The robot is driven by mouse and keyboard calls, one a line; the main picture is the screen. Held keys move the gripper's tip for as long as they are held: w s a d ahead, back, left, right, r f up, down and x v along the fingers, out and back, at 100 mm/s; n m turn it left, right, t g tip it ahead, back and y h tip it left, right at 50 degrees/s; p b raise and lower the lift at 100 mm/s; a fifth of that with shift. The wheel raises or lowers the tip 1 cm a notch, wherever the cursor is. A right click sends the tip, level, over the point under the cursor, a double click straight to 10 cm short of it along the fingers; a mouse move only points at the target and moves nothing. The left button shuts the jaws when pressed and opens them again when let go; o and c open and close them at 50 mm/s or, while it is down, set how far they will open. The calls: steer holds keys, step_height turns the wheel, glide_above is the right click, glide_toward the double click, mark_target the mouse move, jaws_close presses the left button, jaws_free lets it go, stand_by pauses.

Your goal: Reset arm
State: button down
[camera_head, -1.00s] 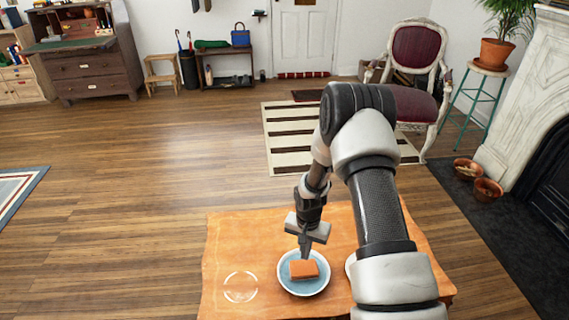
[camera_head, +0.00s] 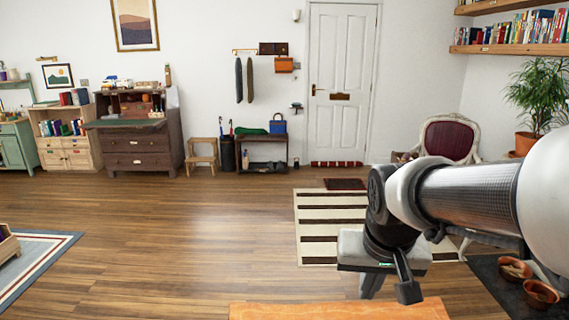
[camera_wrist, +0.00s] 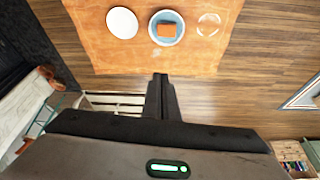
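My arm reaches in from the right of the head view. My gripper (camera_head: 371,288) hangs above the far edge of the orange-covered table (camera_head: 340,311). In the wrist view, my gripper (camera_wrist: 160,78) shows its two fingers together with nothing between them. The wrist view looks over the table, where an orange block (camera_wrist: 167,30) sits in a pale blue bowl (camera_wrist: 154,38). The gripper is clear of the bowl.
Beside the bowl are a white plate (camera_wrist: 122,23) and a clear round glass item (camera_wrist: 208,24). A red-seated chair (camera_head: 449,138) and terracotta pots (camera_head: 541,293) are at the right.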

steer(key=s+r+n+t, duration=0.2)
steer(key=s+r, duration=0.3)
steer(key=s, duration=0.6)
step_height(320, 180, up, 16)
steer(key=p, duration=1.7)
steer(key=shift+w+a+g+y, duration=0.3)
steer(key=shift+w+a, duration=0.1)
